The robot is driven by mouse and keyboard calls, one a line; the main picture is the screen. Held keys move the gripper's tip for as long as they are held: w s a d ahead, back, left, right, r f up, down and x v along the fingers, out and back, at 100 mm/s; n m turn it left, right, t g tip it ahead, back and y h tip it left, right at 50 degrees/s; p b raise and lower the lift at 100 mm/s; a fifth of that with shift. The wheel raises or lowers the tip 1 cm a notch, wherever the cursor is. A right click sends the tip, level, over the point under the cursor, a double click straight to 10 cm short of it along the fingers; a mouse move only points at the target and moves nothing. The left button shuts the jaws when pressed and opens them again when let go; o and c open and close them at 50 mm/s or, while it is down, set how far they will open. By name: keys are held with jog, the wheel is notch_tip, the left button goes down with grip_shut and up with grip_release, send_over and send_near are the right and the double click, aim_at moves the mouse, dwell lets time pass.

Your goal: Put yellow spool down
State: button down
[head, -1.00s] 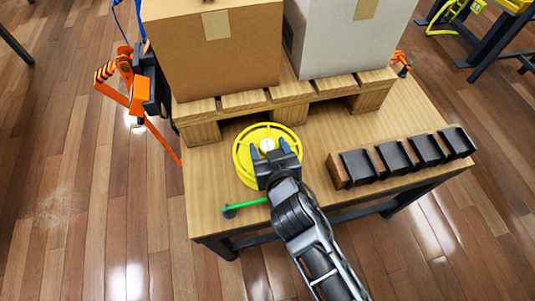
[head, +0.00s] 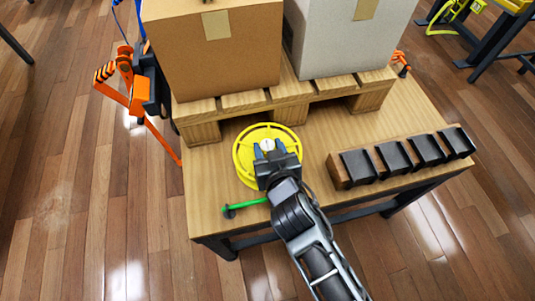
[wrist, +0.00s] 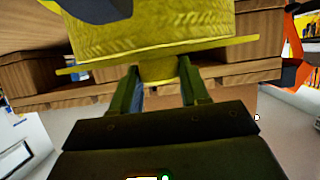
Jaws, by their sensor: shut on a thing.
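The yellow spool (head: 241,158) is over the left front part of the wooden table (head: 215,210), just in front of the pallet. I cannot tell whether its underside touches the tabletop. My gripper (head: 269,148) is at its middle, with a dark finger on each side of the pale hub, shut on it. In the wrist view the spool (wrist: 160,35) fills the top of the picture, and its flange and narrow hub show. My gripper's fingers (wrist: 158,88) stand on either side of that hub.
A wooden pallet (head: 290,95) carries a brown box (head: 215,60) and a grey-white box (head: 345,40). A block with several black pieces (head: 410,153) lies at right. A green strip (head: 248,204) lies by the left front edge. Orange tools (head: 138,95) hang at left.

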jog(key=shift+r, duration=0.1)
jog(key=shift+r, duration=0.55)
jog(key=r, duration=0.1)
jog(key=r+p, duration=0.1)
jog(key=r, duration=0.1)
jog(key=shift+s+d+r, duration=0.25)
jog(key=shift+d, duration=0.1)
jog(key=s+d+r+p, duration=0.3)
jog(key=s+d+r, duration=0.4)
jog(key=d, duration=0.2)
jog(key=w+d+r+m+h+p, duration=0.1)
jog(key=w+d+r+h+p, duration=0.1)
jog(key=d+p, duration=0.4)
jog(key=w+d+r+m+h+p, duration=0.1)
jog(key=w+d+r+m+p, duration=0.1)
jog(key=d+p, duration=0.4)
jog(key=shift+w+d+r+t+h+p, duration=0.3)
jog(key=shift+d+h+p, duration=0.1)
jog(key=shift+p, duration=1.6)
